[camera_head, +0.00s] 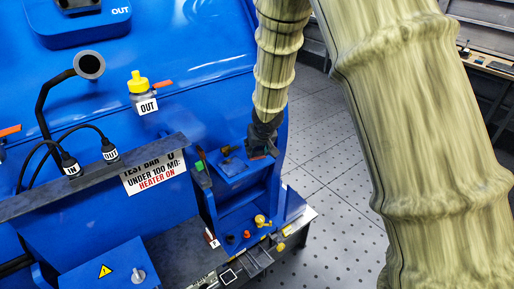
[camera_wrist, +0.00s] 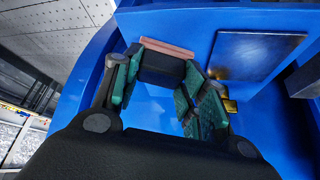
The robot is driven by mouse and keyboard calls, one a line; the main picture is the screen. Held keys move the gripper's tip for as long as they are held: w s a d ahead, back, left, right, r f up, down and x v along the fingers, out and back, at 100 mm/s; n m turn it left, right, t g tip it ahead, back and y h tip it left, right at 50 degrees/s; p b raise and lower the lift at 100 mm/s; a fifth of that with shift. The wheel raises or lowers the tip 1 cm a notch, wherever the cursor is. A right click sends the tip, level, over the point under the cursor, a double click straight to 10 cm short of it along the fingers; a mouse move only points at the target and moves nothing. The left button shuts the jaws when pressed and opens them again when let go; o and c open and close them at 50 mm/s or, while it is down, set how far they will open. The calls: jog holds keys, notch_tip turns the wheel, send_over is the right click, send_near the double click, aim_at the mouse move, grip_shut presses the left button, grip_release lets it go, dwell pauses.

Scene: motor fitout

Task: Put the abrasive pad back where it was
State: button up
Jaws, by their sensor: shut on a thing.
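My gripper (camera_head: 262,143) reaches down over the recessed blue bay at the right end of the blue machine. In the wrist view my gripper (camera_wrist: 162,85) has its green-faced fingers on either side of a dark block with a reddish-brown edge, which looks like the abrasive pad (camera_wrist: 168,48). It appears held above the blue surface; whether it touches anything is unclear. In the head view the pad cannot be told apart from the dark gripper. A flat grey plate (camera_wrist: 255,55) lies on the blue surface to the right of the fingers.
A yellow piece (camera_head: 260,220), a red knob (camera_head: 246,234) and a small white card (camera_head: 211,238) are on the lower ledge. The perforated floor (camera_head: 330,170) is clear.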

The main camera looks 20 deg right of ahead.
jog(key=shift+f, duration=0.2)
jog(key=shift+f, duration=0.1)
jog(key=o, duration=1)
jog(key=shift+r, duration=0.25)
jog(key=b+v, duration=0.1)
jog(key=v, duration=1)
jog(key=shift+s+r+b, duration=0.25)
jog(key=shift+r+b, duration=0.05)
jog(key=shift+r, duration=0.05)
